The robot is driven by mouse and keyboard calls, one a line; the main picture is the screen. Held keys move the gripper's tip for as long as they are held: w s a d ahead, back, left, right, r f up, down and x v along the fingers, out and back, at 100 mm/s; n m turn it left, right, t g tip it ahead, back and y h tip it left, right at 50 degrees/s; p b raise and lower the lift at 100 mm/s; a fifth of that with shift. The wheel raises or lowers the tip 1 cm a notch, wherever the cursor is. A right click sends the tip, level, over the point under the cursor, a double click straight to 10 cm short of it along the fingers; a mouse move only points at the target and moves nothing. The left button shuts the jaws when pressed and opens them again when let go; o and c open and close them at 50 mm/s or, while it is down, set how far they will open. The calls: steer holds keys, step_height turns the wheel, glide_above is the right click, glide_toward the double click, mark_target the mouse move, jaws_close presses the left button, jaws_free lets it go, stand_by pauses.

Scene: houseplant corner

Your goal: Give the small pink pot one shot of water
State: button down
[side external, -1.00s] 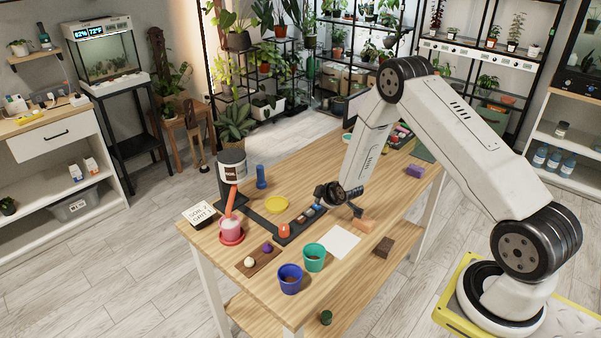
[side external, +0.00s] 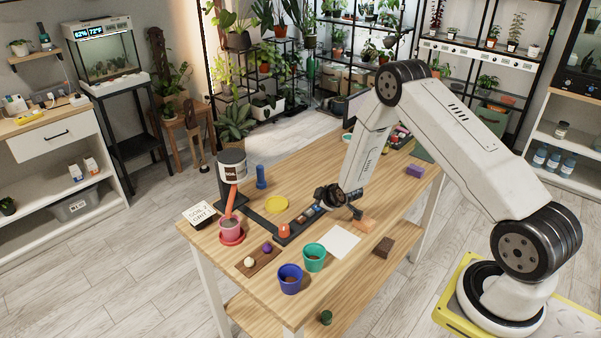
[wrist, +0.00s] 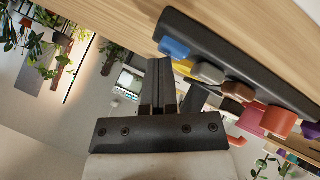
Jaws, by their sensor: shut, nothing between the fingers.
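The small pink pot (side external: 230,226) stands upright on a red saucer (side external: 232,241) at the table's left end, under an orange spout (side external: 231,199). A black console strip (side external: 289,239) runs to the right of the pot and carries a row of coloured buttons. An orange button (side external: 284,230) is at the near end. The wrist view shows the blue button (wrist: 174,47), grey button (wrist: 209,72), brown button (wrist: 238,91) and orange button (wrist: 279,122). My gripper (wrist: 160,66) is shut and empty, close to the blue end of the strip. Contact cannot be told.
A white soil hopper (side external: 232,165) stands behind the pot. Teal pot (side external: 314,258) and blue pot (side external: 290,279) stand at the near edge. A white sheet (side external: 342,242), dark block (side external: 384,246) and orange-brown block (side external: 364,224) lie nearby.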

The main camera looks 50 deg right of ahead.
steer(key=shift+r, duration=0.95)
steer(key=shift+r, duration=2.5)
steer(key=shift+a+r, duration=0.1)
